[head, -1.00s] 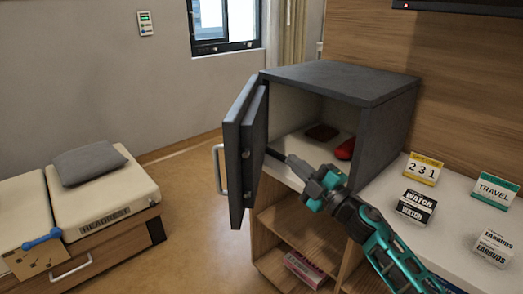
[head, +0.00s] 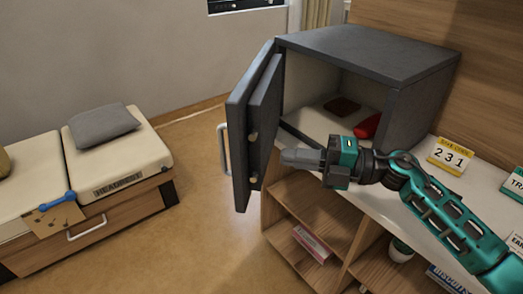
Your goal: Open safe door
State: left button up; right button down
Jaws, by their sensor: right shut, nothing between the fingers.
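The dark grey safe (head: 375,48) stands on the shelf unit. Its door (head: 247,130) is swung open to the left, with the white handle (head: 223,150) on the outer face and round bolts on the inner side. Inside the safe lie a red item (head: 367,126) and a dark brown item (head: 342,106). My right gripper (head: 290,157) is shut and empty in front of the safe opening, its tip pointing left towards the inner side of the door. I cannot tell whether it touches the door. My left gripper is not in view.
A yellow and white card reading 231 (head: 450,156) stands right of the safe. Open shelves below hold a pink and white box (head: 312,243) and a cup (head: 401,250). A bed with a grey pillow (head: 104,126) is at left. The floor between is clear.

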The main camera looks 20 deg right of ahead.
aim_at(245, 151)
jog(key=x, duration=0.6)
jog(key=shift+w+a, duration=0.25)
jog(key=shift+a, duration=0.1)
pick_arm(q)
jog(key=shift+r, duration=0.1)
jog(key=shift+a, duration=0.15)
pick_arm(e)
jog(key=shift+w+a, duration=0.1)
